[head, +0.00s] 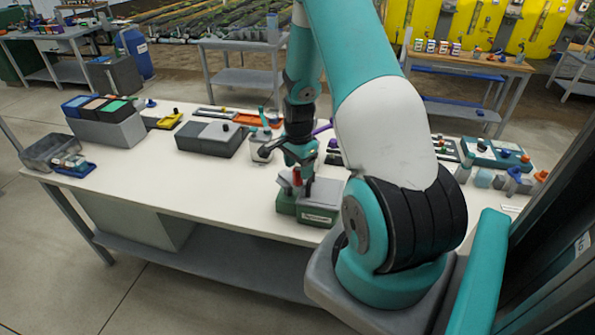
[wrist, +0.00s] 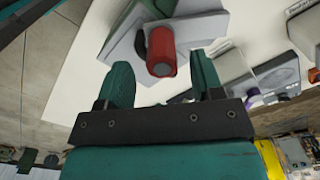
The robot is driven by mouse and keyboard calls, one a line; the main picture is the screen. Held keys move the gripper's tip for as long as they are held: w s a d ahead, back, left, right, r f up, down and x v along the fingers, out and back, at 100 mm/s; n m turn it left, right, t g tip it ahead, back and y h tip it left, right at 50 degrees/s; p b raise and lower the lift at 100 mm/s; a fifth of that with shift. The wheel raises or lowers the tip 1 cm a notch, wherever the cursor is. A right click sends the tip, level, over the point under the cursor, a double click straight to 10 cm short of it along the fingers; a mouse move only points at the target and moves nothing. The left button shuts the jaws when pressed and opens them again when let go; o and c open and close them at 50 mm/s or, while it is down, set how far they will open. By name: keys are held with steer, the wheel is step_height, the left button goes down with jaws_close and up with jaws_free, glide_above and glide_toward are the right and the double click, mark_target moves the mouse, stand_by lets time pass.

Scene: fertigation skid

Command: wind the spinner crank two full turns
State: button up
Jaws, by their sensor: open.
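The crank's red handle (wrist: 161,54) shows in the wrist view between my two teal fingers and just beyond their tips. A dark grey piece is beside it on a light grey body. In the head view the red handle (head: 297,177) is a small patch at the left of a green-and-grey unit (head: 318,213) near the bench's front edge; I take this unit to be the spinner. My gripper (wrist: 162,68) is open, with nothing held. In the head view my gripper (head: 299,158) is just above the unit; my arm hides part of the unit's right side.
A grey box (head: 209,138) and a bin with coloured lids (head: 105,120) stand to the left on the white bench (head: 180,180). A clear tray (head: 50,152) is at the far left. Small fittings (head: 495,155) crowd the right end. The front-left bench top is clear.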

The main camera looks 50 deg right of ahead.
mark_target(291, 176)
steer(key=shift+f, duration=1.45)
steer(key=shift+c, duration=0.2)
steer(key=c, duration=1)
steer(key=o, duration=0.3)
steer(key=shift+c, duration=0.3)
